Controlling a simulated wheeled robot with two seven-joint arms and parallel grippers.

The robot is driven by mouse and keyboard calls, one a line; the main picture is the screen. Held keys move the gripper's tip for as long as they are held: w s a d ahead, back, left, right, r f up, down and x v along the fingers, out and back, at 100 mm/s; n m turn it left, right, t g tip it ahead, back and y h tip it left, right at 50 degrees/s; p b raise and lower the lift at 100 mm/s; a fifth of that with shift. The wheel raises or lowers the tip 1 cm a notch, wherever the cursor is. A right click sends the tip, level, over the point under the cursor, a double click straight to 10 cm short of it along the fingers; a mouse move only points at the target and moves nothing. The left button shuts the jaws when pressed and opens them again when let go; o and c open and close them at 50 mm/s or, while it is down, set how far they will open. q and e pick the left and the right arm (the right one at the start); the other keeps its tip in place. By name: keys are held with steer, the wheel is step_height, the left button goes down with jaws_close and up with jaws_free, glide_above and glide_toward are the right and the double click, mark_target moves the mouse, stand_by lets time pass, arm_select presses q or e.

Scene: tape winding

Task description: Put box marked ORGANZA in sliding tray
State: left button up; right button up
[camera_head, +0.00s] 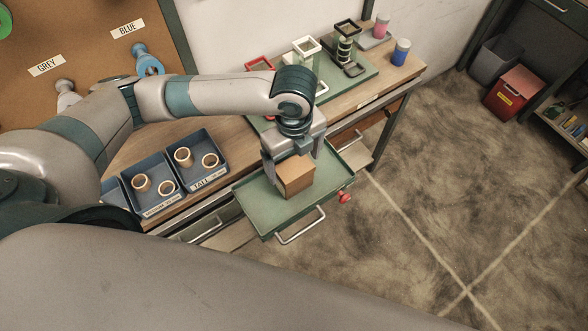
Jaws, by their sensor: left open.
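A plain brown cardboard box (296,177) sits at the middle of the green sliding tray (256,205). No ORGANZA mark can be read on the sides that show. The tray is pulled out from the workbench and has a metal handle (301,227) at its front. My left gripper (286,170) points down over the tray, right at the box. Its fingers are open, with one finger showing at the box's left side; the far finger is partly hidden. Whether a finger touches the box cannot be told. My right gripper is not in view.
Blue-grey bins (206,150) with tan rings stand on the bench left of the tray. A green mat (360,72) with square frames and spools lies behind. A red knob (344,197) sticks out at the tray's right.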

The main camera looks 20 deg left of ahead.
arm_select(q)
step_height(320, 180, up, 5)
steer(key=shift+r+b, duration=0.1)
steer(key=shift+b, duration=0.25)
steer(key=shift+r, duration=0.4)
